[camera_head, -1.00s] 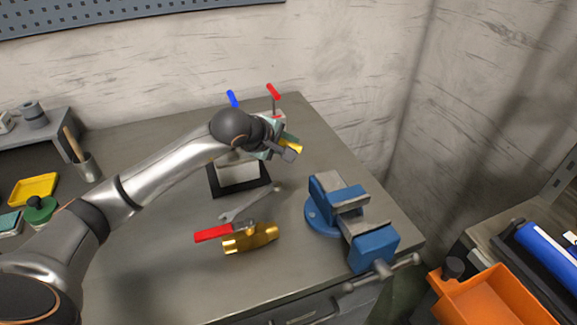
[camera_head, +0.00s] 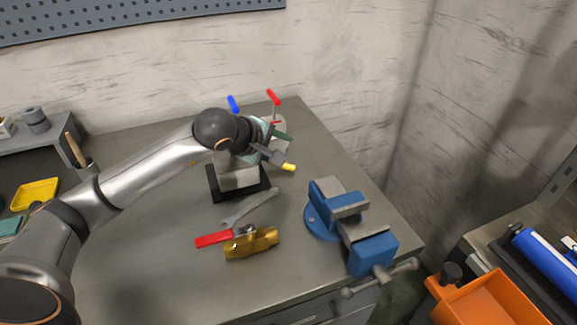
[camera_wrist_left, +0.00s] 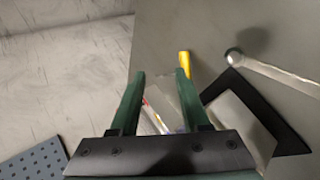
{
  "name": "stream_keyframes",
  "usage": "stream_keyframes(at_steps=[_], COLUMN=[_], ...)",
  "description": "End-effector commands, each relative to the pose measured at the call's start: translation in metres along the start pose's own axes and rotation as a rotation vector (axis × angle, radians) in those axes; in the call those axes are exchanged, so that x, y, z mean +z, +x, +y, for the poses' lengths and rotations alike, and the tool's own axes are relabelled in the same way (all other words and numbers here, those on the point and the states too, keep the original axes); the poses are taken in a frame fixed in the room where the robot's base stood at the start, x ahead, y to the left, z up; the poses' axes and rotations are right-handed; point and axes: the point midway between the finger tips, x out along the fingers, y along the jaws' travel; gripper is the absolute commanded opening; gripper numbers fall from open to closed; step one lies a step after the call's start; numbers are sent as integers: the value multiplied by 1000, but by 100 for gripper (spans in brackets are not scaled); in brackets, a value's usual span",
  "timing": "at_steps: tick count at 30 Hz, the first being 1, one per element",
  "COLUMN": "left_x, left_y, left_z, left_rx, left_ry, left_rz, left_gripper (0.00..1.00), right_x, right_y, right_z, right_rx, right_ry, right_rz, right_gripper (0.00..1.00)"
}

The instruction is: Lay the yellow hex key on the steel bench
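The yellow hex key (camera_head: 288,167) shows as a short yellow piece just beyond my left gripper, right of the black-based stand (camera_head: 265,190). In the left wrist view its yellow part (camera_wrist_left: 184,65) is just past the right fingertip, partly hidden by that finger. My left gripper (camera_head: 280,146) has its green fingers apart (camera_wrist_left: 160,75), with nothing clamped between them. I cannot tell whether the key touches the finger or rests fully on the bench. The steel bench (camera_head: 150,270) lies below. My right gripper is not in view.
Blue (camera_head: 233,103) and red (camera_head: 273,97) handles stand up behind my gripper. A wrench (camera_head: 250,206), a red-handled tool (camera_head: 213,239) and a brass hammer head (camera_head: 252,243) lie in front. A blue vise (camera_head: 345,215) stands right. Bench between stand and vise is clear.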

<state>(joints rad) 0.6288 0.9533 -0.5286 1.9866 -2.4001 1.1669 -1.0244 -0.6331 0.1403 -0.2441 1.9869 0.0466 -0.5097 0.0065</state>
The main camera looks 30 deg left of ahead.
Motion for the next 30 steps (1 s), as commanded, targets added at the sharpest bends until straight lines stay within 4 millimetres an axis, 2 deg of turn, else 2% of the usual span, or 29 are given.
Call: stream_keyframes(at_steps=[9, 21, 23, 30], left_x=[0, 0, 0, 0], left_y=[-36, -42, -46, -86], left_z=[0, 0, 4, 32], left_rx=[-1, -2, -1, 0], left_ry=[3, 1, 1, 3], left_rz=[1, 0, 1, 2], left_gripper=[46, 46, 46, 46], right_x=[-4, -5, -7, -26], right_y=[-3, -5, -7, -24], right_z=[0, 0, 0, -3], right_rx=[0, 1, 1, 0], right_ry=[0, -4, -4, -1], right_rz=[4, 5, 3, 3], right_gripper=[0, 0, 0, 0])
